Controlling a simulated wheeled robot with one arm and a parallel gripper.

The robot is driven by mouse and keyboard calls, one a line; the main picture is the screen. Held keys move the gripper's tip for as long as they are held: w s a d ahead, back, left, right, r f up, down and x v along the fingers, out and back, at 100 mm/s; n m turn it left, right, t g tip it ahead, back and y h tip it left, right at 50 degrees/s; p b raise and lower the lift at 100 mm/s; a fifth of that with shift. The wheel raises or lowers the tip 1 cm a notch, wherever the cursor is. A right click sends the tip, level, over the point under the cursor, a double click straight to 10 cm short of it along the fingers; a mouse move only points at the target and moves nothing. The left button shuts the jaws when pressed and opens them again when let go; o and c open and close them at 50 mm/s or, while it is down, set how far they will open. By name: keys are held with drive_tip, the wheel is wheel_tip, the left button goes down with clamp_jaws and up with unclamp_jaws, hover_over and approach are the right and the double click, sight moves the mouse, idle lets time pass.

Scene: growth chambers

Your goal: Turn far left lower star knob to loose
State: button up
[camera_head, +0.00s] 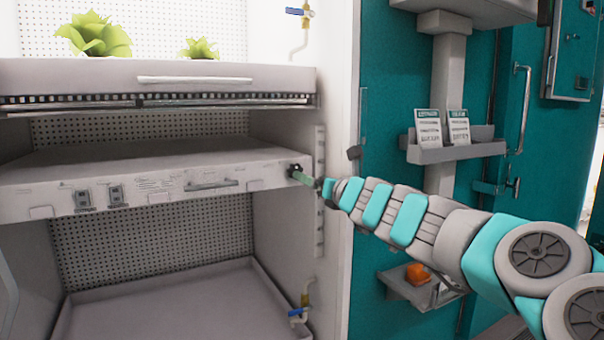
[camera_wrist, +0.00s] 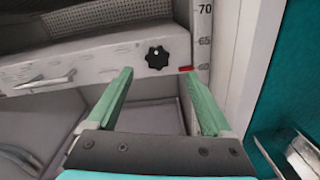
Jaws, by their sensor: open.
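A black star knob (camera_wrist: 157,57) sits on the front face of a white shelf beam, near its right end. In the wrist view it lies beyond and between my fingertips. My gripper (camera_wrist: 158,90) is open, with its two green fingers apart and nothing between them. In the head view my gripper (camera_head: 306,179) is at the right end of the shelf beam (camera_head: 150,184), close to the star knob (camera_head: 294,170), which is partly hidden. I cannot tell whether the fingers touch the knob.
A scale strip (camera_wrist: 203,45) with numbers and a red pointer (camera_wrist: 186,69) are right of the knob. A brass valve with a blue handle (camera_head: 298,312) is below. A teal cabinet wall (camera_head: 385,120) with a card shelf (camera_head: 455,150) stands right. Plants (camera_head: 95,36) are on top.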

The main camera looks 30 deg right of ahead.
drive_tip(key=w, duration=0.7)
drive_tip(key=shift+w+a, duration=0.15)
drive_tip(key=shift+a, duration=0.15)
drive_tip(key=shift+c, duration=0.2)
clamp_jaws()
idle(0.3)
